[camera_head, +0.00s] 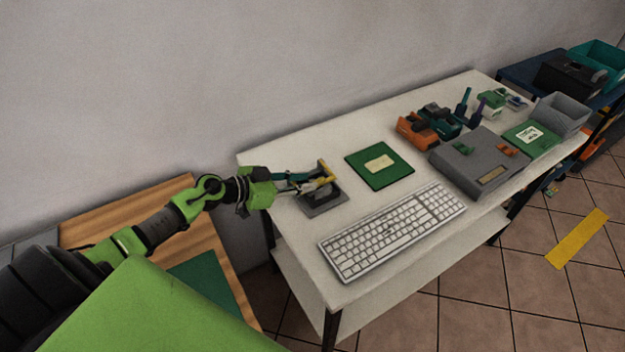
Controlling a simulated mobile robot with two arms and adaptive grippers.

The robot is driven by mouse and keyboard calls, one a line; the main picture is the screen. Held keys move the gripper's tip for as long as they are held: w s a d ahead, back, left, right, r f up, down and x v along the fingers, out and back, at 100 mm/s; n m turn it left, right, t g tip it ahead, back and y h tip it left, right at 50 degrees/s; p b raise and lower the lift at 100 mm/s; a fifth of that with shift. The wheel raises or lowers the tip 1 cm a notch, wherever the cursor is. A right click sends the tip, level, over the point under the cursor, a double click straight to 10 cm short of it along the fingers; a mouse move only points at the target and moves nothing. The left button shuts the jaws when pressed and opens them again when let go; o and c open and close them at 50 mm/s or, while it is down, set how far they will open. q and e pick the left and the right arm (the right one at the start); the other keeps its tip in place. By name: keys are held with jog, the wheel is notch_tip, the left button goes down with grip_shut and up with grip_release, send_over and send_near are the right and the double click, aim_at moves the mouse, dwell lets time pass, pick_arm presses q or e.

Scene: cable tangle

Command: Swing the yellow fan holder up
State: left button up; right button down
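The yellow fan holder (325,171) is a small yellow piece on a grey base (326,207) at the left end of the white table. It looks tilted, but its exact angle is too small to tell. My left gripper (309,184) reaches in from the left, with its fingers right at the holder and above the base. The fingers overlap the holder in this view, so I cannot tell whether they touch it or are closed on it. A dark teal part (291,175) shows beside the fingers. My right gripper is not in view.
A green square with a label (366,179) and a white keyboard (392,231) lie near the base. A grey box (462,160), orange tool (414,131) and grey bin (560,115) stand farther right. A wall runs behind the table (306,240).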

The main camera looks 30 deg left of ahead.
aim_at(319, 179)
pick_arm(q)
jog(key=shift+x, duration=1.2)
jog(key=shift+w+d+f, duration=0.2)
jog(key=shift+w+d, duration=0.05)
jog(key=shift+w, duration=0.15)
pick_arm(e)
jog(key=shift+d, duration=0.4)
pick_arm(q)
grip_shut()
jog(key=shift+r, duration=0.1)
